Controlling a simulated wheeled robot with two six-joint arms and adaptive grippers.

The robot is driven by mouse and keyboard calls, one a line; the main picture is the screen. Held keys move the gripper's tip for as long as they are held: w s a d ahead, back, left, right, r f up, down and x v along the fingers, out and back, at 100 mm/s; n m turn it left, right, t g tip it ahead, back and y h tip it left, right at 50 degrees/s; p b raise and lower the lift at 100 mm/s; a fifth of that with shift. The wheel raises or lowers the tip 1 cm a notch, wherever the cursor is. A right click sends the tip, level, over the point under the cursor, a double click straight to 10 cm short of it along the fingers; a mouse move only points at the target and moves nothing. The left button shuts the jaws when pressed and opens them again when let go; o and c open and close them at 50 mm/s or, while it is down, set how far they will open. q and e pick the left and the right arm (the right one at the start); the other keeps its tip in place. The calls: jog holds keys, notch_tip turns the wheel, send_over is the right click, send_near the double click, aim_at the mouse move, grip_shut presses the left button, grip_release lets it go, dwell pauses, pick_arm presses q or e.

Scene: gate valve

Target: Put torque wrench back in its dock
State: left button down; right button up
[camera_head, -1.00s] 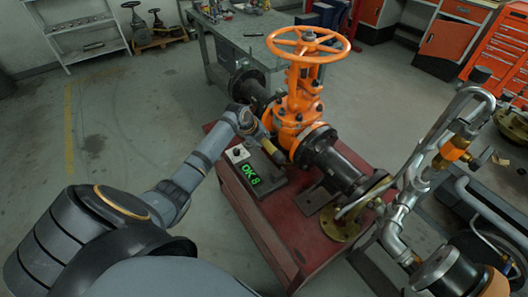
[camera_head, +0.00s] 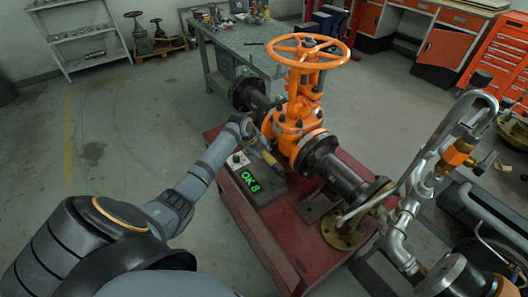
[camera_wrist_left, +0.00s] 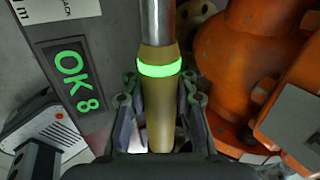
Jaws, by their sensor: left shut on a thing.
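The torque wrench (camera_wrist_left: 158,95) has a yellowish handle with a glowing green ring and a metal shaft running to the top of the left wrist view. My left gripper (camera_wrist_left: 160,112) is shut around the handle, one finger on each side. In the head view the left gripper (camera_head: 248,130) is over the red stand, left of the orange valve, and part of the wrench (camera_head: 269,158) shows beside it. A dark box with a green "OK 8" display (camera_head: 249,181) lies just below the wrench; it also shows in the wrist view (camera_wrist_left: 78,80). I cannot identify the dock with certainty.
The orange gate valve (camera_head: 298,125) with its handwheel stands close to the right of the gripper. A dark flanged pipe (camera_head: 345,175) and silver piping (camera_head: 405,215) lie to the right. A workbench (camera_head: 235,50) stands behind. The floor at left is clear.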

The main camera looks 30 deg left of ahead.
pick_arm(q)
jog(key=shift+w+f+b, duration=0.1)
jog(key=shift+f+b, duration=1.6)
jog(key=shift+f, duration=0.8)
jog(key=c, duration=1)
grip_release()
jog(key=shift+s+f, duration=0.15)
jog(key=shift+s, duration=0.05)
jog(key=v, duration=1.2)
jog(key=shift+w, duration=0.1)
jog(key=shift+d, duration=0.1)
